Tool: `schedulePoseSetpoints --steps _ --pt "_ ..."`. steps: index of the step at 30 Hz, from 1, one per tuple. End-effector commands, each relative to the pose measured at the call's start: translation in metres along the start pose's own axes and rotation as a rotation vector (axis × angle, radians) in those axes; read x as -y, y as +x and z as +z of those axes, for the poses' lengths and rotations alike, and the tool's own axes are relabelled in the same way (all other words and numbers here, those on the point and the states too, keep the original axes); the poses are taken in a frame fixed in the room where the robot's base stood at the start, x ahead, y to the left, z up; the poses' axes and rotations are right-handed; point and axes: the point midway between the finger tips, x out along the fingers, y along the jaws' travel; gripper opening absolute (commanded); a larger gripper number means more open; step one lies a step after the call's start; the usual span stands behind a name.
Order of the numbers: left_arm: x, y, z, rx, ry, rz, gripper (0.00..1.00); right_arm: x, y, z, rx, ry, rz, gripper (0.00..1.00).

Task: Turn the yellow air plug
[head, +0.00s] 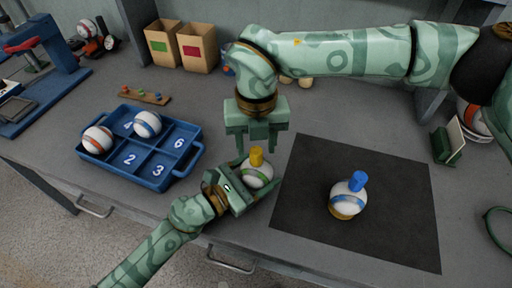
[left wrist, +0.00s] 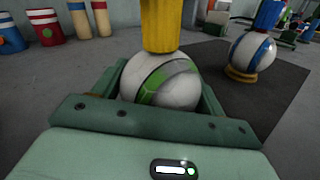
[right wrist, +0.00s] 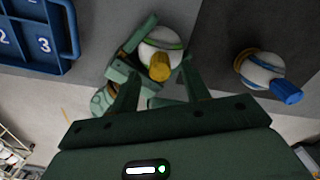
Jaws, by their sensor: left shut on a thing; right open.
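The yellow air plug (head: 256,155) stands upright on top of a white ball with a green stripe (head: 260,173). My left gripper (head: 254,184) is shut on this ball, gripping it from both sides near the table's front. The plug rises from the ball in the left wrist view (left wrist: 160,25), its top cut off by the frame edge. My right gripper (head: 257,148) points down just over the plug, fingers open and apart on either side. In the right wrist view the plug (right wrist: 160,68) appears between the fingertips, with no clear contact.
A ball with a blue plug (head: 357,181) sits on a yellowish ring on the dark mat (head: 400,230) at right. A blue numbered tray (head: 178,180) at left holds two balls. Two bins (head: 197,50), a small peg board (head: 145,95) and a blue press (head: 55,60) stand behind.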

Motion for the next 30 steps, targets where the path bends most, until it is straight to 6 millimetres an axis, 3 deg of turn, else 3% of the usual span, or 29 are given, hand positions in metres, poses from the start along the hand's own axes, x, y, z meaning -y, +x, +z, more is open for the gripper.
schedulePoseSetpoints --steps 6,12,26,27,30 --pt "-0.001 0.0 0.001 0.002 0.001 0.001 0.48 0.0 -0.054 0.001 0.006 0.0 0.002 0.46" --pt "-0.001 0.001 0.002 0.003 0.001 0.001 0.48 0.0 -0.087 0.001 0.005 0.0 0.001 0.46" --pt "-0.001 0.001 0.002 0.003 0.001 0.001 0.48 0.0 -0.096 0.001 0.003 0.0 0.001 0.46" --pt "-0.001 0.001 0.002 0.003 0.001 0.001 0.74 0.0 -0.096 0.001 0.003 0.0 0.001 0.46" --pt "-0.001 0.001 0.002 0.003 0.001 0.001 1.0 0.0 -0.096 0.001 0.003 0.0 0.001 0.46"
